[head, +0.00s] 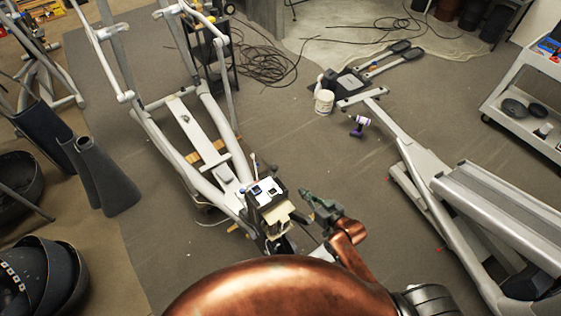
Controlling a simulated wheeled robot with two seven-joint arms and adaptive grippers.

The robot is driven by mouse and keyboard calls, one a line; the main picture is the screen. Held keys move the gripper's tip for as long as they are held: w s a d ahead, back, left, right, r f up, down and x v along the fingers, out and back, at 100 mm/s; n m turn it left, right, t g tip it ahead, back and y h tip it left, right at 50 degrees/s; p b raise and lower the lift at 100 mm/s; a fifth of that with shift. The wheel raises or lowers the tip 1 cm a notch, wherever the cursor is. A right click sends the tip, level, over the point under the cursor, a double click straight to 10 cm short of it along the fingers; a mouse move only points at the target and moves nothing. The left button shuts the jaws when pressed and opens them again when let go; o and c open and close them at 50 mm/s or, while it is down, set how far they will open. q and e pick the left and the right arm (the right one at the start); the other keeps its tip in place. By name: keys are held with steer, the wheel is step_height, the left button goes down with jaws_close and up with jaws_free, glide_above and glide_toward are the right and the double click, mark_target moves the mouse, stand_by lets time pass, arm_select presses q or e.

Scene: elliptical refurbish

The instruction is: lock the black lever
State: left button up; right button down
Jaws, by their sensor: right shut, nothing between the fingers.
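The frame of a white-grey elliptical machine (212,185) runs from the upper left to the middle of the head view. At its near end stands a small black unit (268,203) with a white top and dark square parts, and a thin light rod rises beside it. I cannot clearly make out the black lever at this size. My right gripper (308,197) is shut and empty, just right of this unit and pointing left toward it. A small gap seems to show between them. My left gripper is not in view.
A second grey machine (425,165) lies on the right. A white bucket (324,101) and a purple-white drill (358,125) stand on the floor between the machines. Black cables (262,66) lie behind. A grey cart (522,95) is at far right. Dark round parts (40,275) lie at left.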

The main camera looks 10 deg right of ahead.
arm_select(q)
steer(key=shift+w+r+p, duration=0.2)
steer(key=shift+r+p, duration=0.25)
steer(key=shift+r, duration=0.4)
arm_select(e)
step_height(320, 180, up, 10)
steer(key=w+a+t+y, duration=0.1)
steer(key=w+a, duration=0.1)
steer(key=shift+a+t+y, duration=0.3)
steer(key=shift+t, duration=0.1)
steer(key=shift+w, duration=0.1)
steer(key=p, duration=0.2)
glide_above(274, 169)
steer(key=d, duration=0.3)
steer(key=f, duration=0.1)
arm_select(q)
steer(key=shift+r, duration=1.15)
arm_select(e)
steer(key=shift+s+a+f, duration=0.15)
steer(key=shift+s+f, duration=0.05)
steer(key=shift+f, duration=0.55)
steer(key=shift+s+a+f, duration=0.15)
steer(key=shift+a+f, duration=0.05)
steer(key=shift+f, duration=0.5)
steer(key=shift+s+a+f, duration=0.15)
steer(key=shift+s+f, duration=0.05)
steer(key=shift+f, duration=0.55)
